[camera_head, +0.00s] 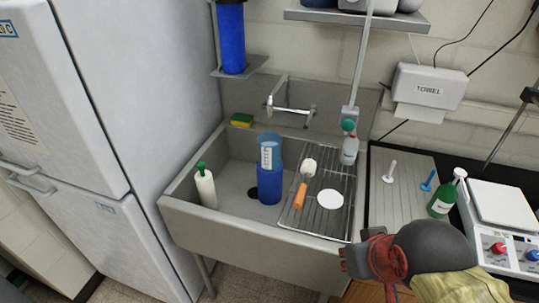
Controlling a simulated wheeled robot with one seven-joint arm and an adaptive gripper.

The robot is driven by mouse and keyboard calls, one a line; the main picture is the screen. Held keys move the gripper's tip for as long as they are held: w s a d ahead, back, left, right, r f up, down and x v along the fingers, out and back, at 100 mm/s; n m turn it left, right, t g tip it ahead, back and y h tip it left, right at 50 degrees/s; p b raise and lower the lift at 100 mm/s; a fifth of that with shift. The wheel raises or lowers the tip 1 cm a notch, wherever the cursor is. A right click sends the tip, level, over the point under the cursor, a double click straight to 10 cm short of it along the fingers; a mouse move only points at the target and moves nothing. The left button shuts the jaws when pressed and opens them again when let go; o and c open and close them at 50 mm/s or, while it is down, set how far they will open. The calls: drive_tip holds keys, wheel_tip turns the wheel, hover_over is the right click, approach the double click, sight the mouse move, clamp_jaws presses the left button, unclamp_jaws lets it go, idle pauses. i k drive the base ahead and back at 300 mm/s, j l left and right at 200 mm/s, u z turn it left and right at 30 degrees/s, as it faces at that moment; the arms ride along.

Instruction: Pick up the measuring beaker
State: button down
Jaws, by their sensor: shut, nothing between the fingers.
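What looks like the measuring beaker is a clear bluish vessel (269,152) with a white marked panel, standing in the sink basin at or on a dark blue cylinder (269,186). I cannot tell whether the two are separate things. My gripper (348,262) is at the lower right, in front of the sink's front edge. It is shut and empty, and well apart from the beaker. My own arm hides part of the gripper.
The grey sink (245,226) has a wire rack (318,212) at its right, with an orange-handled brush (301,194) and a white disc (331,199). A white bottle (206,188) stands left. A faucet (290,109) is behind. A scale (505,208) and green bottle (441,204) are right.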

sight(270, 144)
drive_tip(key=i+j, duration=0.15)
drive_tip(key=j, duration=0.2)
drive_tip(key=i+j, duration=0.1)
drive_tip(key=j, duration=0.3)
drive_tip(key=i+j, duration=0.15)
drive_tip(key=j, duration=0.2)
drive_tip(key=i+j, duration=0.15)
drive_tip(key=j, duration=0.2)
drive_tip(key=j+z, duration=0.15)
drive_tip(key=z, duration=0.3)
drive_tip(key=i+j+z, duration=0.1)
drive_tip(key=z, duration=0.3)
drive_tip(key=j+z, duration=0.3)
drive_tip(key=z, duration=0.15)
